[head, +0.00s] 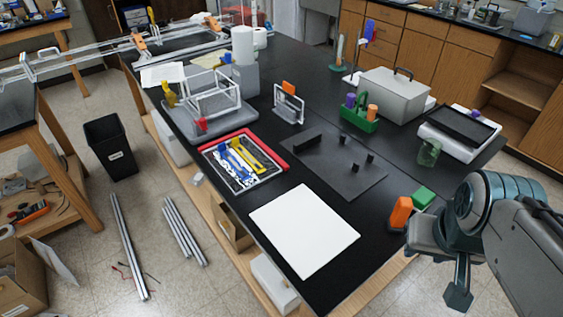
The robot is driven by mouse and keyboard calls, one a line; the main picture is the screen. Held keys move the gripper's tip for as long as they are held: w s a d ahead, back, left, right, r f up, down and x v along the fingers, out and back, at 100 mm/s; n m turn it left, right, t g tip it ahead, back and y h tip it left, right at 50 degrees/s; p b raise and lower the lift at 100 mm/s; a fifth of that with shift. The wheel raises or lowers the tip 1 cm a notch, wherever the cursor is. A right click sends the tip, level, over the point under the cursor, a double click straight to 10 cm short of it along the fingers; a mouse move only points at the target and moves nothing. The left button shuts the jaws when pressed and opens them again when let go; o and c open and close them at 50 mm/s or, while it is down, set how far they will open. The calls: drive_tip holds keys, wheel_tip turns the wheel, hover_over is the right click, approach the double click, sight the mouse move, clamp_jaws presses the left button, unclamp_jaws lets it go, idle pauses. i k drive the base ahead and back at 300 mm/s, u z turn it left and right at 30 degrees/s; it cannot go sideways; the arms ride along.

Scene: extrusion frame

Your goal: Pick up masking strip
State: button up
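I cannot single out a masking strip for certain. A red-edged tray (281,148) on the black table holds a jumble of blue, yellow, white and black pieces, including a long yellow piece (253,156) and a blue piece (222,155). These are too small to identify. My gripper (458,293) is at the lower right, beyond the table's right edge and far from the tray. Its fingers are partly hidden, and its opening cannot be made out. An orange block (400,212) and a green block (424,196) show close beside my arm.
A white sheet (304,230) lies at the table's near edge. Behind it are a dark plate with small posts (340,182), a green caddy (360,122), a grey case (393,93) and a green cup (429,152). A wire frame (211,92) stands at the back left.

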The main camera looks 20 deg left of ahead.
sight(236, 165)
drive_tip(key=u, duration=0.7)
drive_tip(key=k, duration=0.4)
drive_tip(key=u, duration=0.6)
drive_tip(key=i, duration=0.45)
drive_tip(key=u, duration=0.5)
drive_tip(key=k, duration=1.3)
drive_tip(key=u, duration=0.8)
drive_tip(key=i, duration=2.55)
drive_tip(key=z, duration=1.6)
drive_tip(key=i, duration=0.7)
drive_tip(key=z, duration=0.8)
